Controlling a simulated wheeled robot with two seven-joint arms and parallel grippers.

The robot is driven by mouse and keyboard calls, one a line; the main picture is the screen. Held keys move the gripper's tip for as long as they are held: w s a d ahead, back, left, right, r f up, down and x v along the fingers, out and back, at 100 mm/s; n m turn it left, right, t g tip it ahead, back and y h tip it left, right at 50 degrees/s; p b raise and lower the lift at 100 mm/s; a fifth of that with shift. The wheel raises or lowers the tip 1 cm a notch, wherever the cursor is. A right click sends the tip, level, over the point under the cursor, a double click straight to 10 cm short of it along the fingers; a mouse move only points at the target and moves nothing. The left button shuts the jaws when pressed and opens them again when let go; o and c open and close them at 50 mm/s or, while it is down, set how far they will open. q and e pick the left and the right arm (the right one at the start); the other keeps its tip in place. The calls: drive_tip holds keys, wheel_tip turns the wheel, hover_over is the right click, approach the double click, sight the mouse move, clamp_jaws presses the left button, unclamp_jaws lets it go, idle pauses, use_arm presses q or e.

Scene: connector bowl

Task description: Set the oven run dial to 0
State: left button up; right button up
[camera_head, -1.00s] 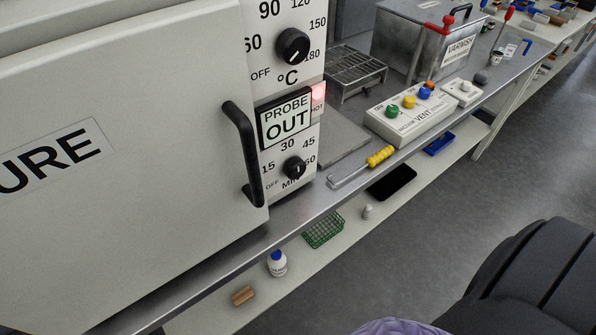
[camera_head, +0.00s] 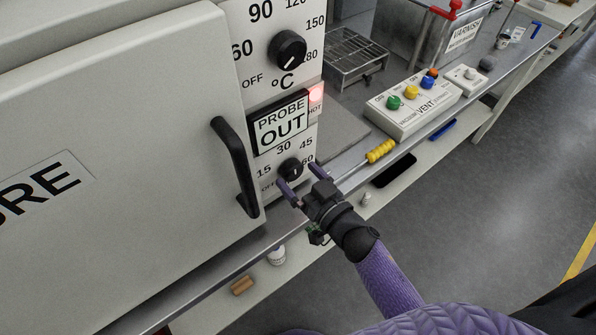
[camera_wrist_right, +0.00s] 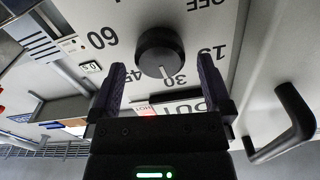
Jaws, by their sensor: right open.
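The oven run dial (camera_head: 291,169) is the small black knob on the lower part of the oven panel, with 15, 30, 45, 60 and an OFF mark around it. It also shows in the wrist view (camera_wrist_right: 158,48), where its white pointer line points near 30. My right gripper (camera_head: 297,175) is open in front of this dial, one finger to each side. In the wrist view there is a gap between the dial and each finger, so it is not gripped. The fingers partly cover the lower markings. My left gripper is not in view.
The black oven door handle (camera_head: 236,167) stands out just left of my right gripper. The upper temperature dial (camera_head: 288,50) and a PROBE OUT sign (camera_head: 282,122) are above. A yellow-handled tool (camera_head: 381,151) and a vent button box (camera_head: 415,104) are to the right.

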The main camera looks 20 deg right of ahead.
drive_tip(key=shift+w+a, duration=0.25)
drive_tip(key=shift+w, duration=0.45)
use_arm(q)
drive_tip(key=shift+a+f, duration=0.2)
use_arm(e)
drive_tip(key=shift+w, duration=0.15)
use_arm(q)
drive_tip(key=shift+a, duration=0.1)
use_arm(e)
drive_tip(key=c, duration=1.2)
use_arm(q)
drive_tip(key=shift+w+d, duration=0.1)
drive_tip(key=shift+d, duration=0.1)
